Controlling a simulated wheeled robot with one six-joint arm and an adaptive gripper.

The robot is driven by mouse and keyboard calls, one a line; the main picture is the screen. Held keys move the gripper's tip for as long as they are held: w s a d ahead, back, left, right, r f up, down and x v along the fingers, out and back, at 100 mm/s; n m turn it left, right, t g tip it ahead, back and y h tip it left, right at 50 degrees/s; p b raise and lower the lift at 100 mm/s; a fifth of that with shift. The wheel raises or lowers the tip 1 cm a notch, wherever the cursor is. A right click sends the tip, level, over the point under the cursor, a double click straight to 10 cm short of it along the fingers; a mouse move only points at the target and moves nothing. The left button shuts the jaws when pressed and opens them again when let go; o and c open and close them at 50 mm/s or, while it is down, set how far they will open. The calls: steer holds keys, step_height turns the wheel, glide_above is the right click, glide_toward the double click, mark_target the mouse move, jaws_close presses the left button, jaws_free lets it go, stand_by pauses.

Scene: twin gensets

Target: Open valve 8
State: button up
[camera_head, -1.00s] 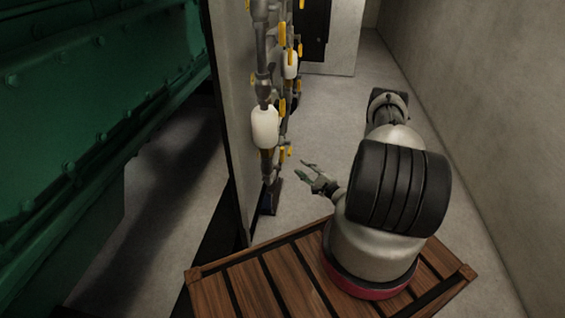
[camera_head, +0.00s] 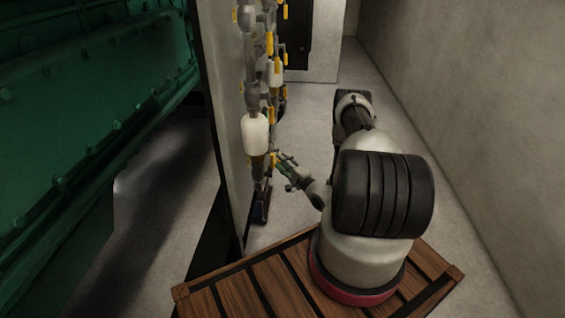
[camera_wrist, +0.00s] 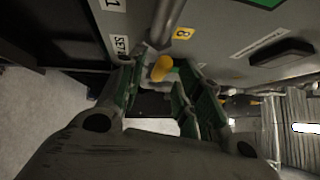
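The yellow handle (camera_wrist: 162,68) of a valve sits on a pipe beside a yellow tag marked 8 (camera_wrist: 183,33) in the wrist view. My gripper (camera_wrist: 163,78) is open, its green-padded fingers apart on either side of the yellow handle. I cannot tell whether either finger touches it. In the head view my gripper (camera_head: 281,163) is at the lower part of the pipe rack, close to its low yellow handles. Which of those handles is valve 8 cannot be told there.
Vertical pipes with several yellow handles and a white cylinder (camera_head: 255,134) stand along a grey panel (camera_head: 228,120). A large green machine (camera_head: 80,120) is at the left. A plain wall (camera_head: 455,110) bounds the right. Bare floor (camera_head: 310,120) lies between the rack and that wall.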

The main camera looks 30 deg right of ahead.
steer(key=shift+w, duration=0.35)
steer(key=shift+a, duration=0.1)
jaws_close()
steer(key=shift+f+n, duration=0.15)
steer(key=shift+n, duration=0.15)
jaws_free()
steer(key=v, duration=1.2)
steer(key=shift+f, duration=0.15)
